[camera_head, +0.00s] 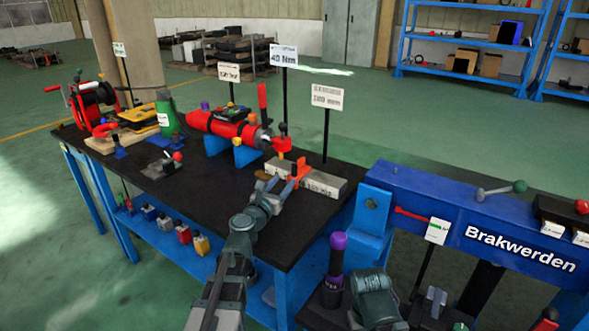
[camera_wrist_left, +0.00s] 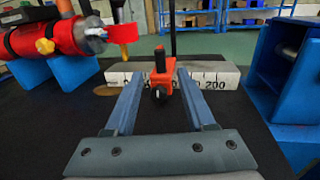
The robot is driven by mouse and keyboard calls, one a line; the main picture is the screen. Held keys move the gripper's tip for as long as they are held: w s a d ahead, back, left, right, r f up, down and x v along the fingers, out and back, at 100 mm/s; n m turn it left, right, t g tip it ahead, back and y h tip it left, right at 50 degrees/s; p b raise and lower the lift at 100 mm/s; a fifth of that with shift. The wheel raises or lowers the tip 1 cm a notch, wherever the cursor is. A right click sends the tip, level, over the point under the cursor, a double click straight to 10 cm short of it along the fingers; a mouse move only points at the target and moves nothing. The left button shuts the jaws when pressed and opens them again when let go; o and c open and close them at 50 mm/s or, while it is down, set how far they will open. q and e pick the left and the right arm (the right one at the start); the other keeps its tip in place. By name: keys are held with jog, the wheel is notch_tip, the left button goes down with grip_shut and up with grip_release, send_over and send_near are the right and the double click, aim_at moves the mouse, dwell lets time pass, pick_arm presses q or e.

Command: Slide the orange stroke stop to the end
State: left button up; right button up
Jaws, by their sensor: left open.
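The orange stroke stop (camera_head: 297,172) sits on a pale scale bar (camera_head: 326,184) on the black bench top. In the left wrist view the stop (camera_wrist_left: 163,72) is upright with a black knob on its front, near the middle of the bar (camera_wrist_left: 222,78). Printed marks run along the bar, with 200 toward its right end. My left gripper (camera_head: 281,186) is open in front of the bar. In the wrist view its two fingers (camera_wrist_left: 160,88) lie to the left and right of the stop, with gaps visible.
A red cylinder (camera_head: 222,127) on blue supports stands left of the bar, its red end piece (camera_wrist_left: 122,37) close to it. Sign posts rise behind, one labelled 200 mm (camera_head: 327,97). A blue frame (camera_head: 440,208) stands right of the bench. Bare bench top (camera_head: 215,190) lies left.

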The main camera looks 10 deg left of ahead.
aim_at(294, 170)
pick_arm(q)
jog(key=w, duration=0.3)
jog(key=w+d, duration=0.1)
jog(key=w, duration=0.5)
jog(key=shift+w+d, duration=0.2)
jog(key=shift+w, duration=0.15)
grip_shut()
jog(key=shift+d, duration=0.1)
dwell(0.8)
